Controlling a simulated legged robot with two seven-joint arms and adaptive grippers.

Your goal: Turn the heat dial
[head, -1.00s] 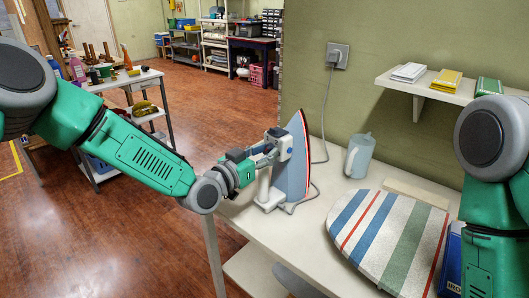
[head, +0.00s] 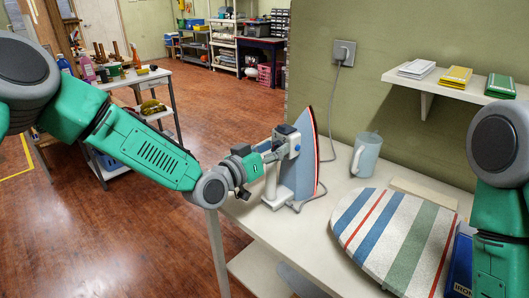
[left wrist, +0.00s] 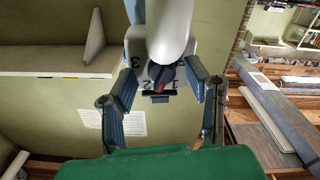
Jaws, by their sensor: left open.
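My left gripper (head: 281,150) is at the iron's handle side in the head view. In the left wrist view its two fingers (left wrist: 163,88) are open, one on each side of the dial. I cannot tell whether they touch it. My right arm is at the right edge; its gripper is out of view.
A striped ironing board (head: 392,236) lies on the table (head: 262,232), with a grey-blue jug (head: 366,155) behind it. The iron's cord runs up to a wall outlet (head: 344,52). A cart (head: 150,80) stands at the left.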

